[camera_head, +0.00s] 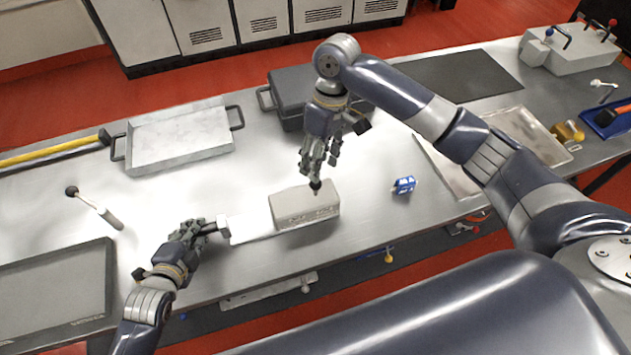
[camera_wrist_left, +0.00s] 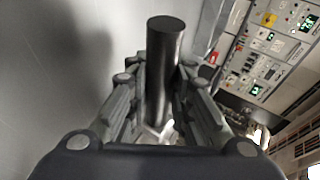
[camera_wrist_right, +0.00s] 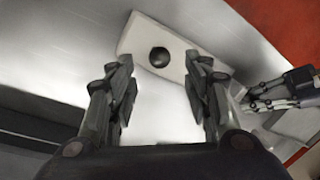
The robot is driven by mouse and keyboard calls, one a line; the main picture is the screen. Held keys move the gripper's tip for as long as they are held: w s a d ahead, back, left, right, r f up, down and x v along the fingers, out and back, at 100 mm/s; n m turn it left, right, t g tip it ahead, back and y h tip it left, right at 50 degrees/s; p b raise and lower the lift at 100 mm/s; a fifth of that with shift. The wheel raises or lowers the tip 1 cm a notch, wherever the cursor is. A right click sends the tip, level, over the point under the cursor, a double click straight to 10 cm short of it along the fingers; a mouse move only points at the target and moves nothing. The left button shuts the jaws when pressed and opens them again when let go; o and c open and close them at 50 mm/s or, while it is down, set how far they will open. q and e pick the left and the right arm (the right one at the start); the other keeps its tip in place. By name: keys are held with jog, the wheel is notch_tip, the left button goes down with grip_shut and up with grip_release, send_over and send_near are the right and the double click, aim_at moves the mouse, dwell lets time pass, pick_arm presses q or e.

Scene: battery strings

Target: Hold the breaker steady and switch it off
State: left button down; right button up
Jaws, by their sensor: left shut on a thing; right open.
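The breaker (camera_head: 304,210) is a pale grey box near the table's front edge, with a black round lever knob (camera_head: 315,185) on top. In the right wrist view the breaker (camera_wrist_right: 190,62) lies beyond my fingers, and its knob (camera_wrist_right: 159,57) shows between them. My right gripper (camera_head: 314,178) is open, just above the knob. My left gripper (camera_head: 212,228) is at the left of the breaker, shut on a dark cylindrical handle (camera_wrist_left: 165,50). A pale flat strip (camera_head: 258,236) lies between this gripper and the breaker.
A grey metal tray (camera_head: 180,142) and a dark case (camera_head: 290,80) stand behind. A black-knobbed lever (camera_head: 95,207) lies left. A small blue item (camera_head: 403,185) lies right of the breaker. The bench between them is clear.

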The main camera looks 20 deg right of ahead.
aim_at(315, 184)
jog(key=f, duration=0.5)
jog(key=a+f, duration=0.1)
jog(key=f, duration=0.1)
jog(key=shift+s+a+f, duration=0.1)
jog(key=shift+s+f, duration=0.2)
jog(key=shift+s, duration=0.05)
jog(key=shift+a, duration=0.1)
grip_shut()
